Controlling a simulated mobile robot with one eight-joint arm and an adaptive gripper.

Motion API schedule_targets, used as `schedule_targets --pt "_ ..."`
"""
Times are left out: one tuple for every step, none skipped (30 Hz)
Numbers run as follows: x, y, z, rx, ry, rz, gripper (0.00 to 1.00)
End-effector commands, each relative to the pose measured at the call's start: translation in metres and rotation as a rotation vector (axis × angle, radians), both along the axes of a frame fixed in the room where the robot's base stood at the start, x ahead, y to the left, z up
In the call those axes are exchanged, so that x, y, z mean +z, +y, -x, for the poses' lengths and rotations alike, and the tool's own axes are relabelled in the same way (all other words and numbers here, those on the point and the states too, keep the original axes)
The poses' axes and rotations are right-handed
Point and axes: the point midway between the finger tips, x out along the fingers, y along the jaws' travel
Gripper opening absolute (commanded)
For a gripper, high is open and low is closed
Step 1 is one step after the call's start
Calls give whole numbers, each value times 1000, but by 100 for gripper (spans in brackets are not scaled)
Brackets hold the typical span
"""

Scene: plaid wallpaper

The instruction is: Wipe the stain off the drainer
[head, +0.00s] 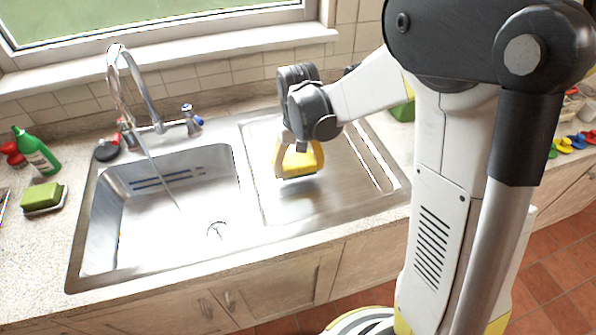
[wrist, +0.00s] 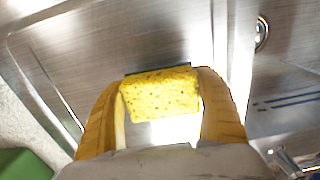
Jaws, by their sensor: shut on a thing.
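My gripper (head: 298,158) is shut on a yellow sponge and holds it over the steel drainer (head: 290,206), right of the sink basin. In the wrist view the sponge (wrist: 160,94) sits between the two yellow fingers of my gripper (wrist: 162,100), with a dark layer along its far edge. The drainer (wrist: 130,40) fills most of that view behind the sponge. I see no distinct stain on the visible steel. Part of the drainer is hidden by the sponge and my arm, and glare covers some of it. I cannot tell whether the sponge touches the surface.
The sink basin (head: 170,205) with a tall faucet (head: 130,90) lies left of the drainer. A green bottle (head: 36,152) and a green-and-yellow sponge (head: 43,197) are on the left counter. A green object (head: 403,111) stands behind the drainer's right side. Colourful items (head: 572,142) lie far right.

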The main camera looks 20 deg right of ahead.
Motion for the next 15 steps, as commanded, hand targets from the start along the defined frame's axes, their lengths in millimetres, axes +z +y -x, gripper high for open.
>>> schedule_targets --pt "8 0 -1 0 0 0 52" --pt "10 0 -1 0 0 0 52" --pt "14 0 -2 1 0 0 52" --pt "17 0 -2 1 0 0 52" --pt "19 0 -3 1 0 0 52" --pt "23 0 -3 1 0 0 52" --pt "26 -1 -4 0 0 0 52" --pt "28 -1 -4 0 0 0 52" --pt "32 -1 -5 0 0 0 52" --pt "35 -1 -5 0 0 0 52" --pt "37 -1 -6 1 0 0 52" --pt "41 -1 -6 1 0 0 52" --pt "43 -1 -7 1 0 0 52" --pt "46 -1 -7 1 0 0 52" --pt "48 -1 -7 1 0 0 52"
